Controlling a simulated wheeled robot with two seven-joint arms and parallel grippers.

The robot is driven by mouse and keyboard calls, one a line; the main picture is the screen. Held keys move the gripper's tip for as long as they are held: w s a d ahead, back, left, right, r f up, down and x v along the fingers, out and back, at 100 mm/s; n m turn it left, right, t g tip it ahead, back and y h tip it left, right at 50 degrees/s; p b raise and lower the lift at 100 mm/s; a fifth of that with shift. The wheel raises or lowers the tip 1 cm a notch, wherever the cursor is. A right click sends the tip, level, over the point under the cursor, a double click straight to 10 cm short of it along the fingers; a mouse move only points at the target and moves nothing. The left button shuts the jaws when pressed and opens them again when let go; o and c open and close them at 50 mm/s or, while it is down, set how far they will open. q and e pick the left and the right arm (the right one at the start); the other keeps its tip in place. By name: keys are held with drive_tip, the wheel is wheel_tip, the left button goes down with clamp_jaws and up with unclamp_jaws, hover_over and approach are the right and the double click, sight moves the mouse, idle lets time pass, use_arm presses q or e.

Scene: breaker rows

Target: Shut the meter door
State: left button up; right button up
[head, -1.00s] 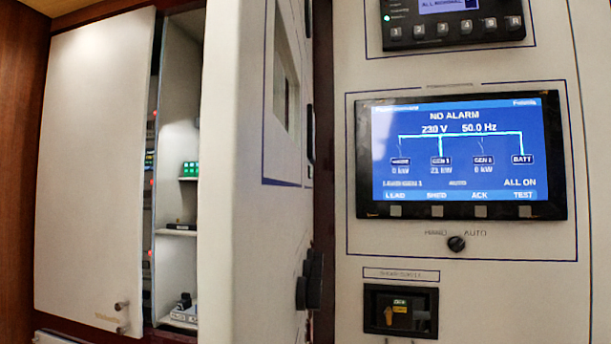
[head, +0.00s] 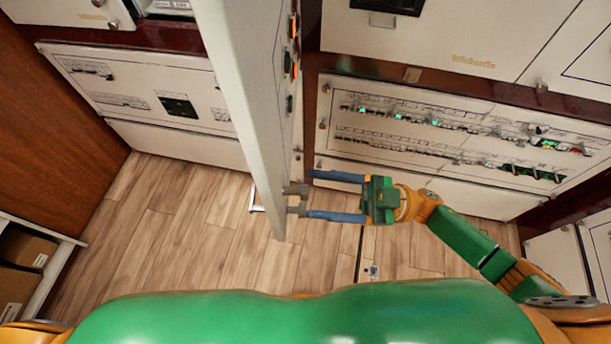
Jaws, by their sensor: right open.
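The meter door, as I take it, is the tall white door (head: 245,80) in the middle. It stands swung open, seen nearly edge-on, jutting towards me. A small grey handle or catch (head: 297,199) sits on its right face near the lower free corner. My right gripper (head: 311,194) is open, with its two blue fingers pointing left at the door. Their tips are above and below the grey handle in the picture; I cannot tell if they touch it. My left gripper is not in view.
A breaker panel (head: 440,135) with rows of switches is on the right, and a lower panel (head: 150,88) is on the left. A shelf with cardboard boxes (head: 22,265) stands at the far left. The wood floor (head: 190,230) is clear below the door.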

sight(305, 191)
drive_tip(key=p+x, duration=0.1)
drive_tip(key=x, duration=0.2)
drive_tip(key=shift+w+r, duration=0.1)
drive_tip(key=shift+r, duration=0.1)
drive_tip(key=shift+a+f, duration=0.1)
drive_tip(key=shift+a, duration=0.2)
drive_tip(key=shift+d, duration=0.1)
clamp_jaws()
idle(0.8)
